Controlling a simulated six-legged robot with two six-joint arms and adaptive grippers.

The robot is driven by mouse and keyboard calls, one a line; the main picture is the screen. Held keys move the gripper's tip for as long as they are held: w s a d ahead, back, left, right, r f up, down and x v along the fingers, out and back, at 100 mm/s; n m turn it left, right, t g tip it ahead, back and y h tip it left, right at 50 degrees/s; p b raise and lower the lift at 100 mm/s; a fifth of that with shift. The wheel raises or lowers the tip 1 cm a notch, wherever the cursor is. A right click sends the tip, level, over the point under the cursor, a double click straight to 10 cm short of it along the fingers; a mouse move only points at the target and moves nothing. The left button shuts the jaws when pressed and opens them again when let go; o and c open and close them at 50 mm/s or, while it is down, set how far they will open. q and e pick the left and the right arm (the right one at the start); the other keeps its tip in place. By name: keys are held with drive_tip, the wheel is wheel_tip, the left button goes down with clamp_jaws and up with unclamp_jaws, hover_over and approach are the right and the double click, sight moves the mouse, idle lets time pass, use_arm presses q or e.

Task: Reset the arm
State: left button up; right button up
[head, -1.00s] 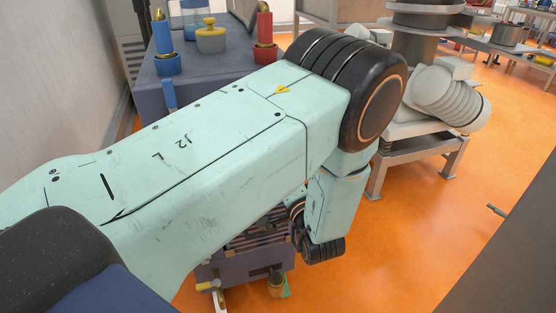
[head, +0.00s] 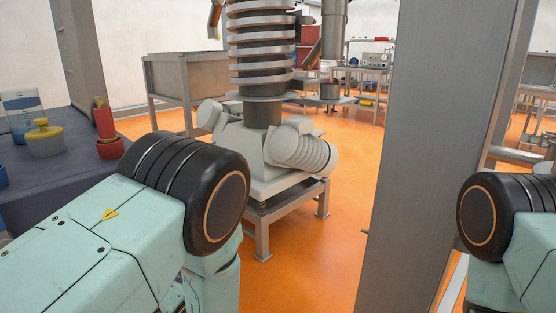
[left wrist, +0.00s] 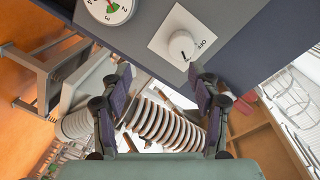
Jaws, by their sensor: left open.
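My left arm (head: 110,250) comes in from the lower left of the head view, with its black ringed joint beside the blue-grey table. My left gripper is out of the head view. In the left wrist view my left gripper (left wrist: 160,78) is open, its two dark fingers wide apart with nothing between them. A panel with a white OFF knob (left wrist: 181,46) and a round gauge (left wrist: 109,10) lies beyond the fingertips. My right arm (head: 505,240) shows at the right edge of the head view. Its gripper is out of view.
The table (head: 75,125) at left holds a yellow-lidded pot (head: 44,141) and a red cylinder (head: 105,122). A twin-screw machine (head: 262,150) stands on a metal frame ahead. A grey pillar (head: 435,130) stands between my arms. Orange floor (head: 335,240) is clear before the pillar.

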use_arm(q)
drive_tip(key=s+d+f+g+h, duration=0.35)
drive_tip(key=s+f+h, duration=0.45)
drive_tip(key=s+f, duration=0.45)
drive_tip(key=s+d+f+n+g+h, duration=0.1)
drive_tip(key=s+f+g+h, duration=0.1)
drive_tip(key=s, duration=0.9)
drive_tip(key=s+f+n+g+h, duration=0.1)
drive_tip(key=s+f+g, duration=0.3)
drive_tip(key=s, duration=0.7)
drive_tip(key=shift+s+d+g+h, duration=0.25)
drive_tip(key=shift+d+g+h, duration=0.25)
drive_tip(key=shift+g, duration=0.75)
drive_tip(key=shift+a, duration=0.15)
